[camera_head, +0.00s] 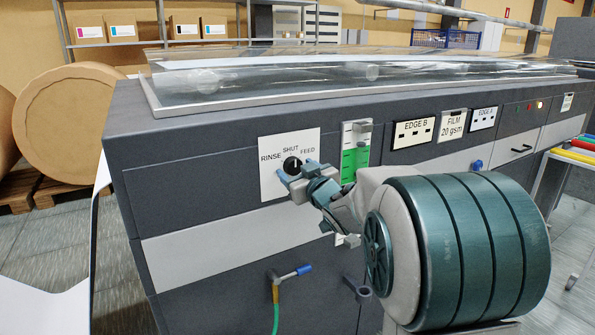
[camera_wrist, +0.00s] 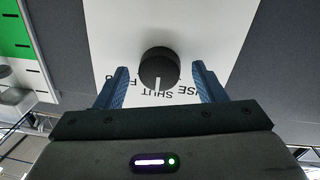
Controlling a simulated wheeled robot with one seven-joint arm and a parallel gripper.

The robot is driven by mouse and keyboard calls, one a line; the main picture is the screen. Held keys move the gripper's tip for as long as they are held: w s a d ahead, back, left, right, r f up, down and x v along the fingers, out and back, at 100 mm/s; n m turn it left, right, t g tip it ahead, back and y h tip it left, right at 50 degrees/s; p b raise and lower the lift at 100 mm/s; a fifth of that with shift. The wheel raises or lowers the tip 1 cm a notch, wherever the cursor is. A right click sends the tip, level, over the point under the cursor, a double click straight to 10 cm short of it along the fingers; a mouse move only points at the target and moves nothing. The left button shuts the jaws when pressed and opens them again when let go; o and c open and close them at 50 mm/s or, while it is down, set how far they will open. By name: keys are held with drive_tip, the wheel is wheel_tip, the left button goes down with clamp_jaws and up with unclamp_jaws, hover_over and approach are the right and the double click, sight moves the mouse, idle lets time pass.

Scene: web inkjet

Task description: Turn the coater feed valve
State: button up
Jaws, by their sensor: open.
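The coater feed valve is a round black knob (camera_head: 292,165) on a white plate (camera_head: 309,137) on the machine's front. The plate is marked RINSE, SHUT and FEED. In the wrist view the knob (camera_wrist: 160,66) is in the middle, and its white pointer line is towards the word SHUT. My gripper (camera_head: 297,171) is in front of the plate. Its blue fingers (camera_wrist: 160,76) are open, one on each side of the knob, with a gap on both sides. How deep the fingertips reach along the knob is hard to tell. Part of the lettering is hidden.
Labels EDGE B (camera_head: 413,132) and FILM (camera_head: 452,125) are further right. Below, a blue-handled tap (camera_head: 303,270) with a green hose sticks out. A clear cover (camera_head: 350,80) tops the machine.

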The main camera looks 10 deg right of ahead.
drive_tip(key=c, duration=1)
drive_tip(key=shift+o, duration=0.2)
drive_tip(key=shift+f+n+b, duration=0.15)
drive_tip(key=shift+n+b, duration=0.15)
drive_tip(key=shift+b, duration=0.25)
drive_tip(key=n+b, duration=0.1)
drive_tip(key=b, duration=0.1)
drive_tip(key=shift+f+n+b, duration=0.15)
drive_tip(key=shift+n+b, duration=0.2)
drive_tip(key=shift+n, duration=0.05)
drive_tip(key=n+b, duration=0.2)
drive_tip(key=b, duration=0.1)
drive_tip(key=shift+n, duration=0.3)
drive_tip(key=n+b, duration=0.3)
drive_tip(key=shift+d+n+t, duration=0.1)
drive_tip(key=shift+n+t, duration=0.2)
drive_tip(key=shift+n, duration=0.1)
drive_tip(key=shift+n+y+b, duration=0.4)
drive_tip(key=shift+n+b, duration=0.95)
drive_tip(key=shift+n, duration=0.35)
drive_tip(key=shift+w+r, duration=0.1)
drive_tip(key=shift+r, duration=0.1)
